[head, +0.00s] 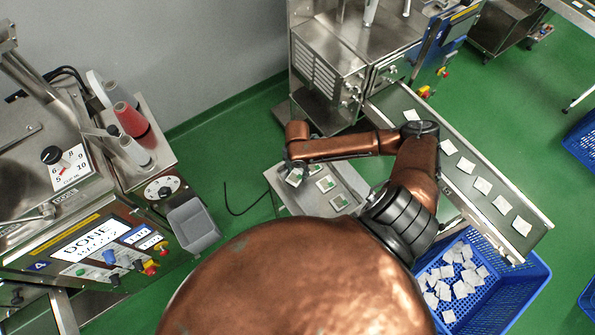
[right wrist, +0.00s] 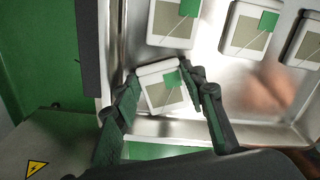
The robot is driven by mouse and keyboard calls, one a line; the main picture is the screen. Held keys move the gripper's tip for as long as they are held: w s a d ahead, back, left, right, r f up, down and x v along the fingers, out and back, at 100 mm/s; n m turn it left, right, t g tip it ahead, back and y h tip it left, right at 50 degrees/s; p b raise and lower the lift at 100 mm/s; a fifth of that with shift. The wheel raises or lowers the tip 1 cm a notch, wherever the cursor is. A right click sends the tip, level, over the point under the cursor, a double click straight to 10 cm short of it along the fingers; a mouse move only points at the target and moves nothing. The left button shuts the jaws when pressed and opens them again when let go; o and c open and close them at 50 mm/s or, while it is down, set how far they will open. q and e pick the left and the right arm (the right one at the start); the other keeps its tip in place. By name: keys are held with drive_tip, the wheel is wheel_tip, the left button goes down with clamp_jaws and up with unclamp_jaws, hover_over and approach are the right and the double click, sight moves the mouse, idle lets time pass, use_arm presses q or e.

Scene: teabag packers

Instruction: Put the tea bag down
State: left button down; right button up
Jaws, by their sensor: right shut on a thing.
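My right gripper (head: 296,168) is at the left part of a shiny metal tray (head: 276,184). In the right wrist view the gripper (right wrist: 163,84) is shut on a white tea bag (right wrist: 160,70) with a green tag, one finger at each side. The bag sits slightly turned near the tray's edge; it also shows in the head view (head: 294,177). I cannot tell whether it touches the tray (right wrist: 222,92). Several similar tea bags lie flat on the tray, such as one beside it (head: 326,184) and one further along (head: 340,202). My left gripper is not in view.
A conveyor (head: 452,177) carrying several pale bags runs down the right. A blue crate (head: 521,291) with many bags stands below its end. A machine with a "DONE" display (head: 90,241) and a grey bin (head: 194,226) stand at left. A steel machine (head: 335,62) stands behind.

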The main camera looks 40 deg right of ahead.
sight(297, 174)
drive_tip(key=o, duration=0.5)
drive_tip(key=shift+f, duration=0.1)
drive_tip(key=shift+c, duration=0.2)
wheel_tip(297, 174, up, 12)
drive_tip(key=p, duration=0.1)
drive_tip(key=shift+p, duration=0.4)
